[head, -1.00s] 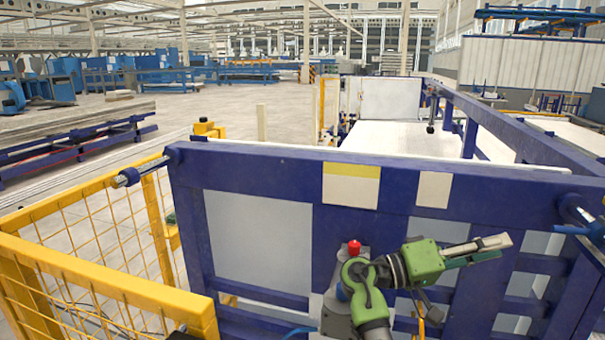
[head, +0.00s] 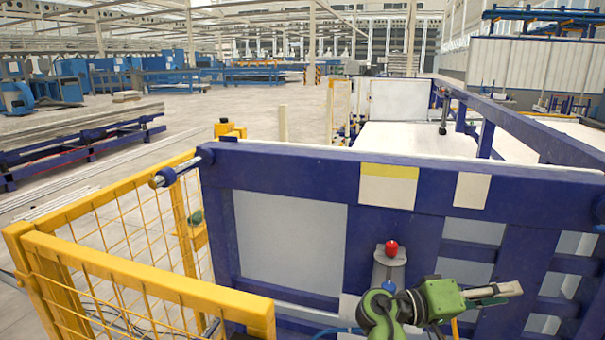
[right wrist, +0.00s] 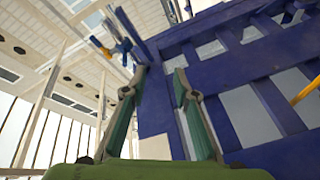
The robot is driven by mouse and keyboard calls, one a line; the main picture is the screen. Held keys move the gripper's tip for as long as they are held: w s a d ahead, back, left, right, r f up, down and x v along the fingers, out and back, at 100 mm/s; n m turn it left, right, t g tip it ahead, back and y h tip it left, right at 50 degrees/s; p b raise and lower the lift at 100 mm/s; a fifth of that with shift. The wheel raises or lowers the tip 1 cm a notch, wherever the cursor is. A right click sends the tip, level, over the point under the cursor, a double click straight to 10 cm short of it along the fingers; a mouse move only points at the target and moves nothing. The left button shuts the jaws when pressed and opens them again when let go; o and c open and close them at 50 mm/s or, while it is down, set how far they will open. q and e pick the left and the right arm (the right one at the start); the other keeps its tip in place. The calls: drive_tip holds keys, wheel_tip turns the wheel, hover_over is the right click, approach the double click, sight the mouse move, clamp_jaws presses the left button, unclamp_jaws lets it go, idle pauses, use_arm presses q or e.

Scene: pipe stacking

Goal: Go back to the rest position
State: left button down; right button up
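My right gripper (head: 512,291) is in the lower right of the head view, on its green wrist, in front of the blue metal frame (head: 300,168). In the right wrist view, its two fingers (right wrist: 159,72) stand apart with nothing held between them. The blue frame shows behind and to the right of them. My left gripper is in neither view. I see no pipe in the gripper.
A yellow mesh fence (head: 120,262) stands at the lower left, close to the blue frame. A red knob (head: 391,247) is on the frame's near side. A blue rack (head: 85,145) stands farther left, with open floor beyond.

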drive_tip(key=s+a+f+n+t+y, duration=0.15)
drive_tip(key=s+f+y, duration=0.4)
drive_tip(key=f, duration=0.65)
drive_tip(key=s+a+f+n+t+y, duration=0.15)
drive_tip(key=s+f+y, duration=0.35)
drive_tip(key=f, duration=0.7)
drive_tip(key=s+a+f+n+g+y, duration=0.1)
drive_tip(key=s+a+f+n+y, duration=0.2)
drive_tip(key=s+a, duration=0.55)
drive_tip(key=s+a+f+n+y, duration=0.1)
drive_tip(key=s+a+f+y, duration=0.1)
drive_tip(key=s+a+y, duration=0.6)
drive_tip(key=s+d+f+g+h, duration=0.1)
drive_tip(key=s+f+g+h, duration=0.2)
drive_tip(key=f, duration=2.4)
drive_tip(key=s+d+f+b, duration=0.1)
drive_tip(key=s+d+f, duration=0.2)
drive_tip(key=s+f, duration=1.3)
drive_tip(key=shift+s+d+f, duration=0.2)
drive_tip(key=shift+s, duration=0.5)
